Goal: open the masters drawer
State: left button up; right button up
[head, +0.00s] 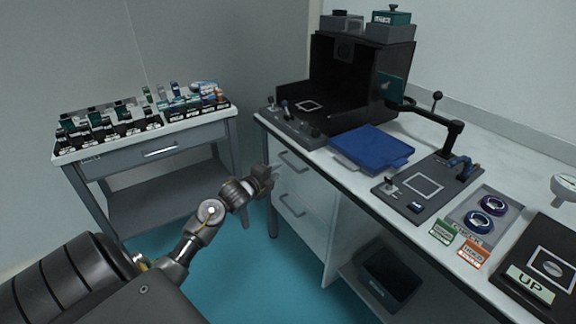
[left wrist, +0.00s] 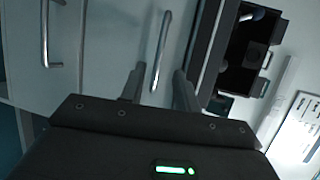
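A white cabinet under the right-hand bench has two drawers, both shut. The upper drawer (head: 307,176) has a metal bar handle (head: 293,161), and the lower drawer has a similar handle (head: 292,206). No label naming the masters drawer is readable. My left gripper (head: 272,171) is in front of the upper drawer. In the left wrist view its two fingers (left wrist: 160,82) are apart, with the upper handle (left wrist: 161,48) showing between them. I cannot tell whether they touch it. The lower handle (left wrist: 45,35) shows further left there. My right gripper is out of view.
A grey cart (head: 131,166) with its own drawer and many small boxes stands at the left. The bench top (head: 349,181) above the drawers holds a black enclosure (head: 340,90), a blue case (head: 371,147) and fixtures. A dark bin (head: 390,276) sits on the shelf below.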

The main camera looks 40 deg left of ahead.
aim_at(288, 162)
pick_arm(q)
jog(key=w, duration=0.2)
jog(key=w+f, duration=0.1)
jog(key=w, duration=0.2)
jog(key=w+b, duration=0.1)
jog(key=w, duration=0.2)
jog(key=shift+w+a+f, duration=0.15)
jog(key=shift+a+f, duration=0.2)
jog(key=shift+a, duration=0.05)
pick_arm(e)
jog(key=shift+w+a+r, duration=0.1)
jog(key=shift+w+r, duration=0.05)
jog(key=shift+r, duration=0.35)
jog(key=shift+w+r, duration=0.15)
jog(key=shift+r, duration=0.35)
pick_arm(q)
jog(key=shift+c, duration=0.6)
grip_shut()
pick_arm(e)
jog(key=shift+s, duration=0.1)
